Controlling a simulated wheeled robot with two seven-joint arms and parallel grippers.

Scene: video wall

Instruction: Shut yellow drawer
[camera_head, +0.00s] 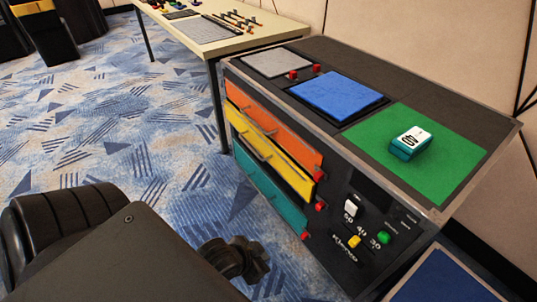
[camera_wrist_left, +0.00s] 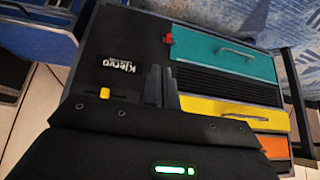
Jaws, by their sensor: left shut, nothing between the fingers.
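The yellow drawer (camera_head: 268,153) is the middle of three drawer fronts on the dark cabinet's front, with a bar handle. It also shows in the left wrist view (camera_wrist_left: 226,111), where a dark ribbed band lies between it and the teal drawer. It seems to stand out a little; how far I cannot tell. My left gripper (camera_head: 250,260) is low in front of the cabinet, apart from the yellow drawer. In the left wrist view its fingers (camera_wrist_left: 163,88) are shut and empty, left of the drawer's end. My right gripper is not in view.
The orange drawer (camera_head: 272,126) is above and the teal drawer (camera_head: 268,192) below. Red buttons (camera_head: 320,206) sit beside the drawer ends. A teal-and-white block (camera_head: 411,142) rests on the green panel (camera_head: 455,160). A table (camera_head: 210,30) stands behind. Carpet left of the cabinet is clear.

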